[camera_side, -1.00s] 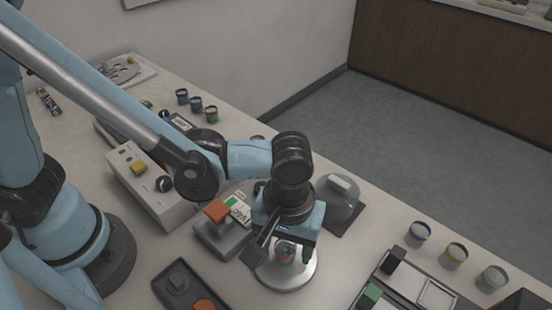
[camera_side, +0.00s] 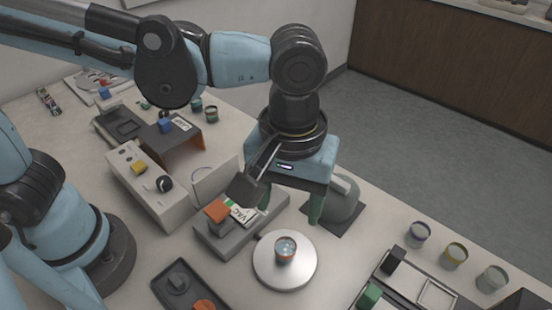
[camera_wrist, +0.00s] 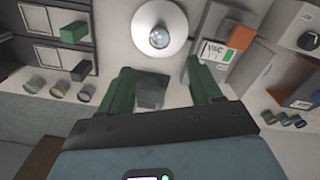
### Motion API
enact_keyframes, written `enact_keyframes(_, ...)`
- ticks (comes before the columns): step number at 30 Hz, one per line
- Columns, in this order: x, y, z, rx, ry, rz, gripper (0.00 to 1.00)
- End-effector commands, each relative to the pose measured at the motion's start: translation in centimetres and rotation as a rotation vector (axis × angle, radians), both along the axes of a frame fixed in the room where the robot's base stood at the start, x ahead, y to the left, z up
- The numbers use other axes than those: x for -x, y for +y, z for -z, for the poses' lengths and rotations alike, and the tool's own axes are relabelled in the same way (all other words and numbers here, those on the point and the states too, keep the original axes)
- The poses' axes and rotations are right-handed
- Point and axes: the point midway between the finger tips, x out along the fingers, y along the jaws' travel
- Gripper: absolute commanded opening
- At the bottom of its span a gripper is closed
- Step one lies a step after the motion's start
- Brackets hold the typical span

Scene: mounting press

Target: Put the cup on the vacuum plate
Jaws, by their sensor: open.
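The cup (camera_side: 286,248) is small, with an orange-red rim and a pale blue-grey inside. It stands upright on the round white vacuum plate (camera_side: 262,272), near its middle. In the wrist view the cup (camera_wrist: 159,38) also stands on the plate (camera_wrist: 183,22), beyond my fingertips. My gripper (camera_side: 291,205) is open and empty, with its green fingers spread. It is above and behind the plate in the side view, apart from the cup. The fingers also show in the wrist view (camera_wrist: 165,75), with nothing held between them.
A grey box with an orange knob and a VAC label (camera_side: 241,215) stands left of the plate. A clear dome on a dark base (camera_side: 343,205) is behind it at the right. Several cups (camera_side: 454,254) stand at the right, near a tray (camera_side: 433,294).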

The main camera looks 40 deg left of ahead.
Motion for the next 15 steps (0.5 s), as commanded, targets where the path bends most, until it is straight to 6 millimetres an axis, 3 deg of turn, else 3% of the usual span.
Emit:
enact_keyframes(4, -0.6, 1.1, -0.5, 0.016, -0.017, 0.009, 0.64)
enact_keyframes(7, -1.9, 3.8, -0.8, 0.051, -0.068, 0.04, 0.64)
enact_keyframes(15, -5.0, 15.6, -0.8, 0.074, -0.364, 0.209, 0.64)
